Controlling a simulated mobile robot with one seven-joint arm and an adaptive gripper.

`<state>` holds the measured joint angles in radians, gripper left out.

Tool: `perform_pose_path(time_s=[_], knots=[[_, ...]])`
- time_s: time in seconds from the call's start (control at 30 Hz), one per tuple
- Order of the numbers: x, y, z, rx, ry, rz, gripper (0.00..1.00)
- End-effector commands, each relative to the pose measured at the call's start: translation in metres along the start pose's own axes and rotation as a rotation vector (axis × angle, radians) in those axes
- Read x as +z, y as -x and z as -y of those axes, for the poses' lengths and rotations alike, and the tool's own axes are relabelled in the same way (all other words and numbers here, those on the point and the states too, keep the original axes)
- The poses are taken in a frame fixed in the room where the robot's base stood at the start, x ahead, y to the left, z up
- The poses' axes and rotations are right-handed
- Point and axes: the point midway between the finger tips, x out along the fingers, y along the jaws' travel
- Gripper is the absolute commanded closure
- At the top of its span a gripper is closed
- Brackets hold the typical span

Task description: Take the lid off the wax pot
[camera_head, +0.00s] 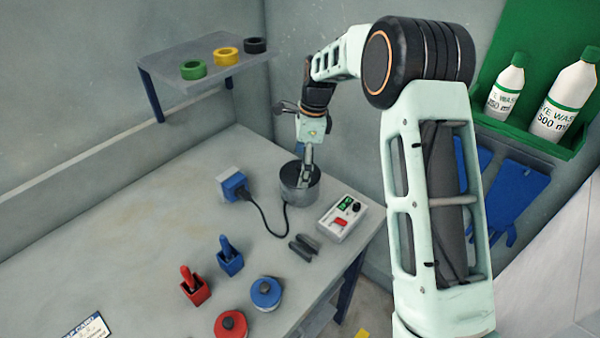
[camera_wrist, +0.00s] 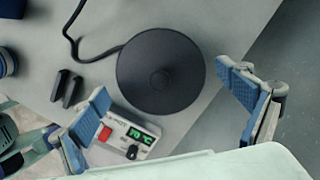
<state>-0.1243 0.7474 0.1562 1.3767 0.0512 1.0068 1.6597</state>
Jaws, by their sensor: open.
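The wax pot (camera_head: 290,195) is a grey round pot standing near the table's back right edge. Its dark round lid (camera_wrist: 160,72) with a small central knob is on top and fills the middle of the wrist view. In the head view my gripper (camera_head: 306,176) is right above the pot and hides part of the lid. In the wrist view my gripper (camera_wrist: 170,105) is open, with one blue-padded finger at the lower left and one at the right. The lid's knob lies between and beyond the fingers, and nothing is held. Whether a finger touches the lid cannot be told.
A control box (camera_head: 342,217) with a green display stands right of the pot, and a cable runs to a blue plug block (camera_head: 233,185). Dark strips (camera_head: 304,247) lie in front. Red and blue containers (camera_head: 266,293) stand nearer. The table's left middle is clear.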

Motion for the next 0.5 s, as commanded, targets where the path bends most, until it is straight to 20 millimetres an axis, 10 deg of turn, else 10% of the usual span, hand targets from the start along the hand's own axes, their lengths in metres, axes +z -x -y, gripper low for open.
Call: perform_pose_path(time_s=[0.5], knots=[[-0.0001,0.0000,0.0000,0.000,0.000,0.000,0.67]])
